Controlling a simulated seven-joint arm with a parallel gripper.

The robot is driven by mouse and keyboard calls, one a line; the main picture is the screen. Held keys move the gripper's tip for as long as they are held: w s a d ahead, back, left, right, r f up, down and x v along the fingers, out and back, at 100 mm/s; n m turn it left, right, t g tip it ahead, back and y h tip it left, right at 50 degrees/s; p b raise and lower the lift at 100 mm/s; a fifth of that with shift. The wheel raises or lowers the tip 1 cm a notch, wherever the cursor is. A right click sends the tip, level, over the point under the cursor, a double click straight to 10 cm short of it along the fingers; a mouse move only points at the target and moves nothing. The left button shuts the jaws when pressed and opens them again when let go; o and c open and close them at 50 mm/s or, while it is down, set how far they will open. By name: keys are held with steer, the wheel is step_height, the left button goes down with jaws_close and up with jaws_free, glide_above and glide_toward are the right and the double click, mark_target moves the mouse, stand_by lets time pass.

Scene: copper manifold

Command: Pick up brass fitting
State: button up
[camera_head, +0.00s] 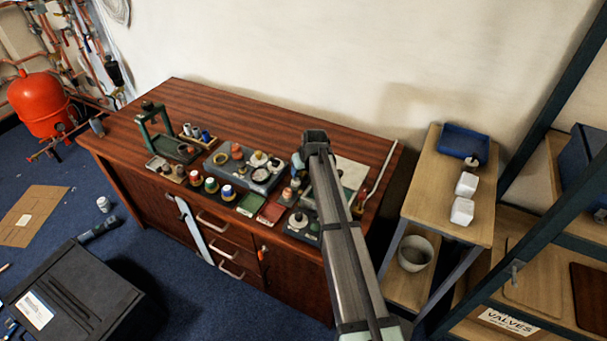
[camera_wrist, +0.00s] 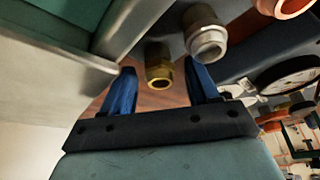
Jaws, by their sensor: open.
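The gripper is open, with a gap visible on both sides of the fitting. I cannot tell how deep the fitting sits between the fingers. In the head view my arm (camera_head: 340,220) reaches over the right part of the workbench. It hides the gripper's fingers, and I cannot single out the brass fitting there.
A silver fitting (camera_wrist: 205,40) stands close beside the right finger. A round gauge (camera_wrist: 288,76) and a copper-coloured part (camera_wrist: 285,6) lie further right. The wooden workbench (camera_head: 200,100) carries several small fittings and trays. A shelf (camera_head: 450,210) with white blocks stands at right.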

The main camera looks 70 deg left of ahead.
steer(key=shift+f, duration=0.1)
steer(key=c, duration=1.1)
